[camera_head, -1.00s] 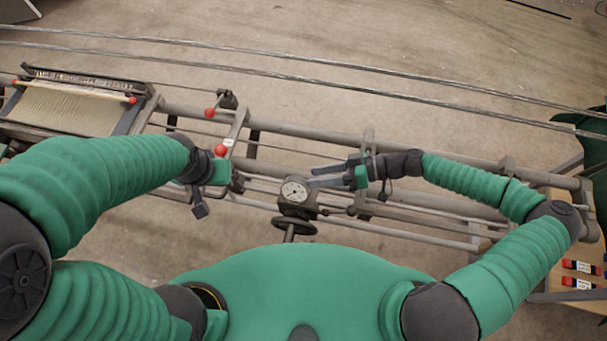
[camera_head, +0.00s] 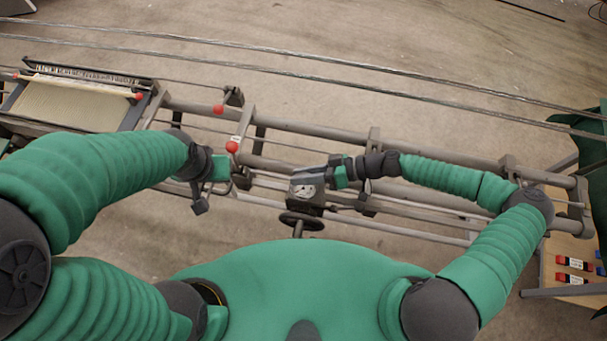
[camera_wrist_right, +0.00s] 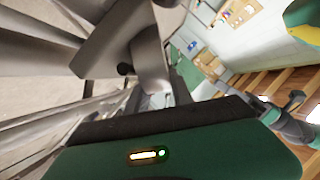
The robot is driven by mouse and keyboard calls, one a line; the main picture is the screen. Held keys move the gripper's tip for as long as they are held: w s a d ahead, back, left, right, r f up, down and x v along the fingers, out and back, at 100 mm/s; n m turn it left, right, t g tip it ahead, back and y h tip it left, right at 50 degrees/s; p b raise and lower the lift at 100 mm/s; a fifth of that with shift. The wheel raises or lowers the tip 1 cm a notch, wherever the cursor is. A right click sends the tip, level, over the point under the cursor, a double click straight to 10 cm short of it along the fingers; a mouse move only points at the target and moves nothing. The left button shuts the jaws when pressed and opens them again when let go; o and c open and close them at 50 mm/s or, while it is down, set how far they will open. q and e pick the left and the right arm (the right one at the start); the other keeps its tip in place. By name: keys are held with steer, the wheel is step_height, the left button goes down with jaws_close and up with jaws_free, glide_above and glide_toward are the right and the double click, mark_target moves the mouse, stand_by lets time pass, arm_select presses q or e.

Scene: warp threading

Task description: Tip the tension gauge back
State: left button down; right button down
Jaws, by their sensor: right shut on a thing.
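The tension gauge (camera_head: 304,191) is a grey block with a round white dial, above a dark handwheel (camera_head: 301,221) on the machine's rail. My right gripper (camera_head: 313,177) reaches it from the right and is shut on it, and its fingers hide part of the dial's upper side. In the right wrist view, close grey metal parts fill the upper left, and I cannot tell the gauge apart from the fingers there. My left gripper (camera_head: 204,192) hangs at the rail to the left of the gauge, apart from it. Its jaw opening cannot be made out.
Long grey rails (camera_head: 420,197) run across the frame. Red-knobbed levers (camera_head: 232,146) stand near my left gripper. A frame of cream threads (camera_head: 75,104) is at the far left. A wooden surface (camera_head: 566,260) with red-and-white items is at the right. Two cables (camera_head: 330,80) cross the floor behind.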

steer(key=shift+a, duration=0.1)
steer(key=shift+w+d, duration=0.15)
steer(key=shift+d, duration=0.05)
steer(key=shift+f, duration=0.1)
steer(key=m+b, duration=0.1)
steer(key=b, duration=0.1)
steer(key=w+m+g+y+b, duration=0.1)
steer(key=b, duration=0.1)
steer(key=shift+d+f+b, duration=0.1)
steer(key=shift+f+b, duration=0.25)
steer(key=shift+f, duration=0.05)
steer(key=shift+w+d+r+m+g+b, duration=0.1)
steer(key=shift+w+m+g+b, duration=0.2)
steer(key=shift+m, duration=0.3)
steer(key=shift+d+r+m, duration=0.1)
steer(key=shift+r+m, duration=0.05)
steer(key=shift+m, duration=0.15)
steer(key=shift+r, duration=0.2)
